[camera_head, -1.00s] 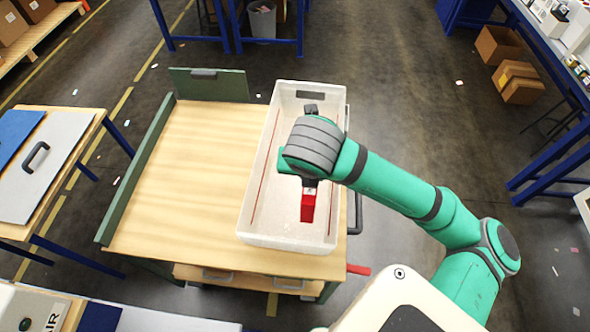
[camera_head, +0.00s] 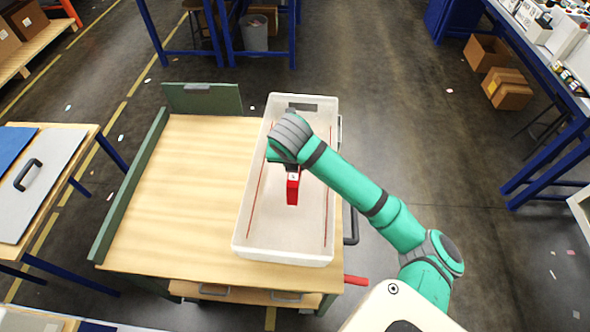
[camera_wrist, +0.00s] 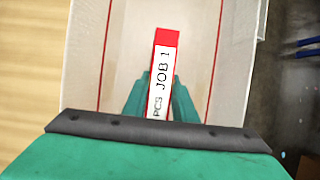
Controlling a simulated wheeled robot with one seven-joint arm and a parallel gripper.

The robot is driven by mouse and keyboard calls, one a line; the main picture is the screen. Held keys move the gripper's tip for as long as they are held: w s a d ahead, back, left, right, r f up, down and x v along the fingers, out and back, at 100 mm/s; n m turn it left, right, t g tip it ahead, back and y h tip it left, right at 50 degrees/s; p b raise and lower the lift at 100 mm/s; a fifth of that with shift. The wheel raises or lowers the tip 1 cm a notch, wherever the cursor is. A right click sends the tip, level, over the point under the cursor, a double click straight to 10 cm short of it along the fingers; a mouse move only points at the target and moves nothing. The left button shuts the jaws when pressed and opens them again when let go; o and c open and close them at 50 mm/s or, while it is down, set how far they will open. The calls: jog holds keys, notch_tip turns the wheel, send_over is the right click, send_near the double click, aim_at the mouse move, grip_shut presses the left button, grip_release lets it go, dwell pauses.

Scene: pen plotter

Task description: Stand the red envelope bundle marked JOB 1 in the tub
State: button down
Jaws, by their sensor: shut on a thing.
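The red envelope bundle (camera_head: 292,191) hangs below my gripper, over or inside the white tub. In the wrist view the bundle (camera_wrist: 163,72) shows a white label reading JOB 1. My gripper (camera_wrist: 160,98) is shut on it, with a green finger on each side. The white tub (camera_head: 243,243) stands at the right side of a wooden cart top, with a red line along each long inner wall. I see no other bundle in it. In the head view I cannot tell whether the bundle's lower end touches the tub floor.
The wooden cart top (camera_head: 185,190) is bare left of the tub, with a green rail (camera_head: 132,190) along its left edge and a green panel (camera_head: 203,98) at the back. A side table (camera_head: 45,180) with a grey panel stands further left.

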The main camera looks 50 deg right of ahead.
jog(key=shift+w+d+f, duration=0.15)
jog(key=shift+w+f, duration=0.1)
jog(key=shift+f, duration=0.05)
jog(key=shift+w+f, duration=0.1)
jog(key=shift+f, duration=1.55)
jog(key=shift+f, duration=0.1)
jog(key=c, duration=1.4)
grip_release()
jog(key=shift+c, duration=0.2)
jog(key=v, duration=1.2)
jog(key=shift+w+d, duration=0.1)
